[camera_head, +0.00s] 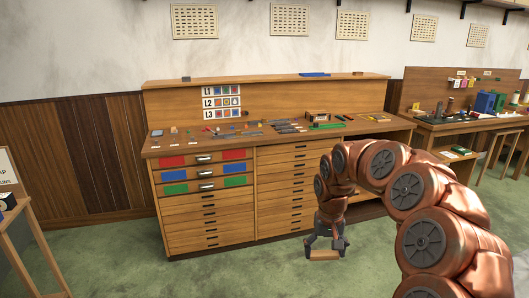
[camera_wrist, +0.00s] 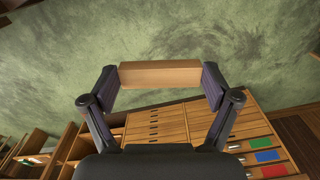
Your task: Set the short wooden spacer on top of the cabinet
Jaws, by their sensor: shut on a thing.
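My gripper (camera_head: 325,245) hangs low in front of the cabinet's right part, above the green floor. It is shut on a short wooden spacer (camera_wrist: 160,74), a plain light-brown block held lengthwise between the two fingertips. In the head view the spacer (camera_head: 324,254) shows just below the gripper. The wooden cabinet (camera_head: 210,217) has many drawers, with red, blue and green labels on the upper left ones. Its top (camera_head: 165,147) lies well above the spacer and carries many small things.
On the cabinet top lie dark tools (camera_head: 290,127), a small wooden box (camera_head: 318,116) and a green item (camera_head: 327,126). A raised back ledge (camera_head: 250,78) holds a blue item (camera_head: 314,74). Another bench (camera_head: 470,122) stands at the right, and a small table (camera_head: 20,225) at the left.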

